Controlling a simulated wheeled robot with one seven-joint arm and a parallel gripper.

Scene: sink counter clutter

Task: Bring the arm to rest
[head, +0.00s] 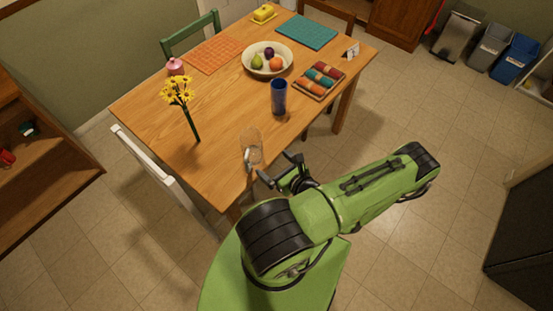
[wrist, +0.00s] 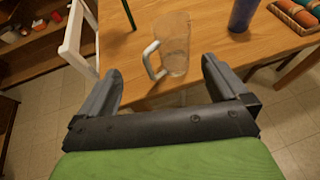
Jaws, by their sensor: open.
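My gripper (wrist: 162,82) is open, its two grey fingers spread apart with nothing held between them. In the head view my gripper (head: 270,170) is at the front edge of the wooden table (head: 222,115), close to a clear glass pitcher (head: 252,148). The pitcher stands upright on the table near that edge. In the wrist view the pitcher (wrist: 175,45) shows beyond the fingertips, its pale handle on the left. I cannot tell the exact gap between fingers and pitcher. My green arm is bent over the floor in front of the table.
A blue cup (head: 279,97) stands behind the pitcher. Yellow flowers (head: 178,93), a fruit bowl (head: 267,60) and a tray of rolled cloths (head: 320,80) are farther back. A white chair (head: 160,180) stands at the left edge. The floor (head: 430,220) at right is clear.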

